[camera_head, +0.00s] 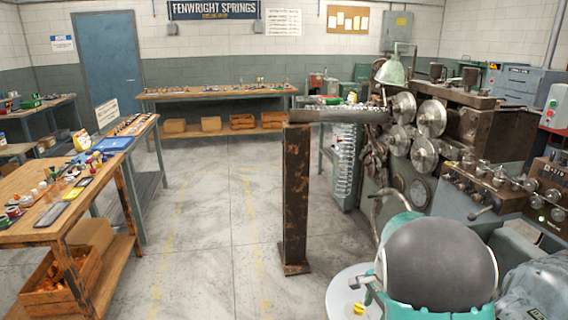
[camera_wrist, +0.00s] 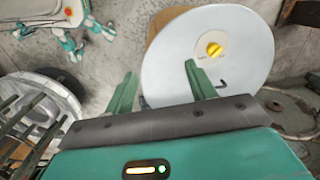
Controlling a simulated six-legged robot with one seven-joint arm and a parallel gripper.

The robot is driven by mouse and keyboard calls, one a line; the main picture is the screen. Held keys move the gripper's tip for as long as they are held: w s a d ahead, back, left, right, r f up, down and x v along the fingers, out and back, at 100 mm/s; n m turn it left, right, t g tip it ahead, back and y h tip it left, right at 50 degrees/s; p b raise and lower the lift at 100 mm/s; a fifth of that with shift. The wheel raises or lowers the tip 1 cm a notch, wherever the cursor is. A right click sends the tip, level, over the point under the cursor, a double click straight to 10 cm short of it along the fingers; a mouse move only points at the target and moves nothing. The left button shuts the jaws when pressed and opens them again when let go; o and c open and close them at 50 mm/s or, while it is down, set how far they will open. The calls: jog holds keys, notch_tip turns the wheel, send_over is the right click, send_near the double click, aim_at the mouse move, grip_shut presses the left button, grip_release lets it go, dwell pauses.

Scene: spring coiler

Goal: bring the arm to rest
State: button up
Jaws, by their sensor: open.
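My gripper (camera_wrist: 160,78) shows in the wrist view with its two green fingers spread apart and nothing between them. It hangs over a white round disc (camera_wrist: 245,70) with a yellow knob; the right finger overlaps the disc in the picture, and I cannot tell whether they touch. My arm (camera_head: 437,262), teal with a dark rounded cap, fills the lower right of the head view. The gripper's fingers are not clearly seen there. The disc's edge (camera_head: 340,292) shows beside the arm, partly hidden by it.
The spring coiling machine (camera_head: 490,130) and its control panel (camera_head: 478,192) stand close on the right. A rusty post (camera_head: 296,200) stands mid-floor. A wooden bench (camera_head: 38,235) with small items is at left, another bench (camera_head: 215,93) at the back. The floor between is clear.

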jog(key=s+a+r+n+t, duration=0.1)
jog(key=s+a+r+n, duration=0.15)
jog(key=r, duration=0.25)
jog(key=s+a+r+n, duration=0.2)
jog(key=s+r, duration=0.1)
jog(key=r, duration=0.3)
jog(key=s+a+r+n+t, duration=0.2)
jog(key=s+r+n, duration=0.3)
jog(key=s, duration=0.4)
jog(key=s+a+r+n+t, duration=0.2)
jog(key=s+r+n, duration=0.3)
jog(key=s, duration=0.5)
jog(key=shift+a+r, duration=0.4)
jog(key=shift+r, duration=0.3)
